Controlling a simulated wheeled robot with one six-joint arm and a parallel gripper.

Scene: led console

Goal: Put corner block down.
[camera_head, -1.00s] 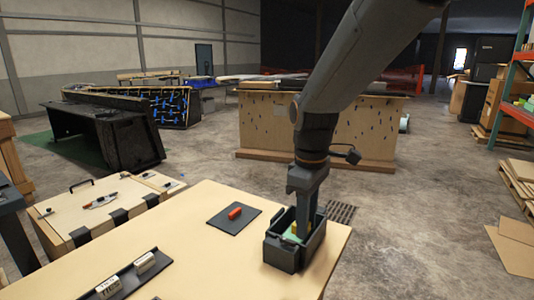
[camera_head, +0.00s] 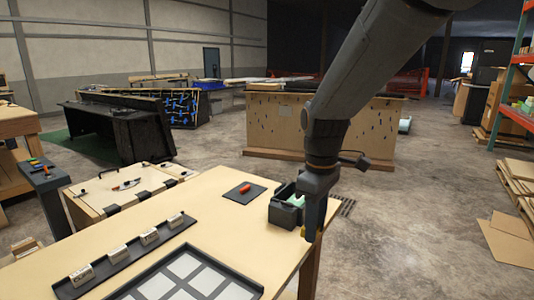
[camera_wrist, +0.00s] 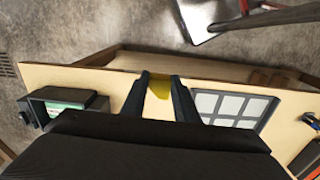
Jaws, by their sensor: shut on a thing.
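My gripper (camera_head: 311,234) hangs over the right edge of the table in the head view, fingers pointing down. It is shut on a small yellow block (camera_wrist: 159,87), which shows between the two fingertips in the wrist view. I take this as the corner block; the fingers hide much of it. A sliver of yellow shows by the fingertips in the head view. How high the block is above the table, I cannot tell.
A dark tray with pale square tiles (camera_head: 185,279) lies at the table's front. Left of it is a black rail with several small labelled blocks (camera_head: 120,254). A dark mat (camera_head: 238,197) carries a red piece (camera_head: 245,188). Bare wood (camera_head: 225,235) lies between them.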

